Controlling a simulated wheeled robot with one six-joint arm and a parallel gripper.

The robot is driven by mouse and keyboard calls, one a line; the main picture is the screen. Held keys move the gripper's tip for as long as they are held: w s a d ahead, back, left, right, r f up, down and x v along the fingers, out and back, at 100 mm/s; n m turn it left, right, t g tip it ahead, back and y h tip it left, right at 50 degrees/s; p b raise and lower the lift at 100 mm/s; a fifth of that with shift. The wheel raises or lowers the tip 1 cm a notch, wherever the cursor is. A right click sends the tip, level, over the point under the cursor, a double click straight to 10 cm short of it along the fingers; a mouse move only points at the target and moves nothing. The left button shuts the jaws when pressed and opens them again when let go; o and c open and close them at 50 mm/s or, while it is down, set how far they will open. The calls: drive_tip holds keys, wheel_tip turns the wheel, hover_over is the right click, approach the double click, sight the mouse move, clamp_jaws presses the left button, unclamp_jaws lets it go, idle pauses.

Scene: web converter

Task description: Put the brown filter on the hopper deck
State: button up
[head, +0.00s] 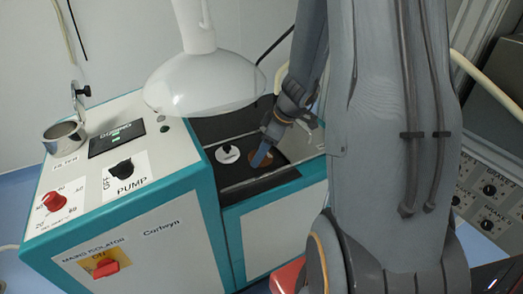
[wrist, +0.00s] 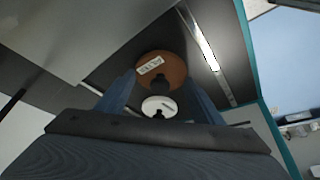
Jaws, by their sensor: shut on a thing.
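The brown filter (head: 277,158) is a round brown disc in the dark recessed deck area (head: 234,176) of the teal-and-white machine. In the wrist view the brown filter (wrist: 172,63) carries a white label and a dark knob. My gripper (head: 259,159) points down at it, and its blue fingers (wrist: 160,82) sit on both sides of the disc, shut on it. I cannot tell whether the disc touches the dark surface or hangs just above it. No label names the hopper deck.
A white disc with a black knob (head: 228,153) lies left of the brown filter; it also shows in the wrist view (wrist: 159,104). A white lamp-like hood (head: 205,82) hangs above the machine. The control panel (head: 118,150) and a metal cup (head: 65,137) are at left.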

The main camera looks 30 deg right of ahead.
drive_tip(key=shift+f, duration=0.2)
drive_tip(key=o, duration=1.1)
drive_tip(key=shift+o, duration=0.2)
drive_tip(key=shift+r, duration=0.2)
drive_tip(key=v, duration=1.1)
drive_tip(key=s+a+f+m+g+h, duration=0.2)
drive_tip(key=s+a+m, duration=0.7)
drive_tip(key=s+a, duration=0.5)
drive_tip(key=shift+a+g+h+b, duration=0.4)
drive_tip(key=shift+a+g+h, duration=0.3)
